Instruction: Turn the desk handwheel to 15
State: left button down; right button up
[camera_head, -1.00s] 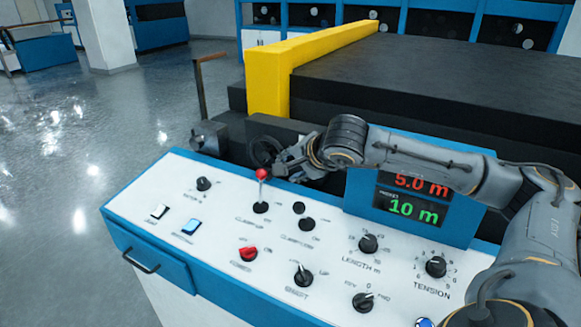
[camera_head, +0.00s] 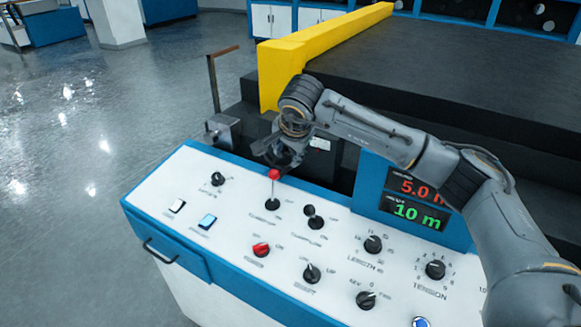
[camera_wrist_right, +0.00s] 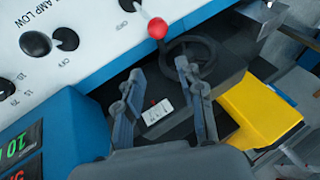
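The black handwheel (camera_wrist_right: 192,52) shows in the right wrist view, behind the panel edge near the red lever ball. In the head view my right gripper and wrist hide most or all of it. My right gripper (camera_head: 279,156) hangs over the far edge of the control desk (camera_head: 180,172). In the wrist view its two fingers (camera_wrist_right: 160,70) are spread with nothing between them, and the right fingertip lies near or over the wheel's rim in the picture. I cannot tell whether they touch. No number on the wheel is readable. My left gripper is out of view.
A red-balled lever (camera_head: 273,175) stands just in front of the gripper. Several knobs, including a red switch (camera_head: 261,250), cover the desk. A display (camera_head: 415,203) reads 5.0 m and 10 m. A yellow guard (camera_head: 283,65) stands behind.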

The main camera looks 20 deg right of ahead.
aim_at(282, 173)
jog(key=p+x, duration=0.3)
jog(key=x, duration=0.8)
jog(key=shift+w+f, duration=0.35)
jog(key=shift+f, duration=0.25)
jog(key=shift+c, duration=0.2)
grip_shut()
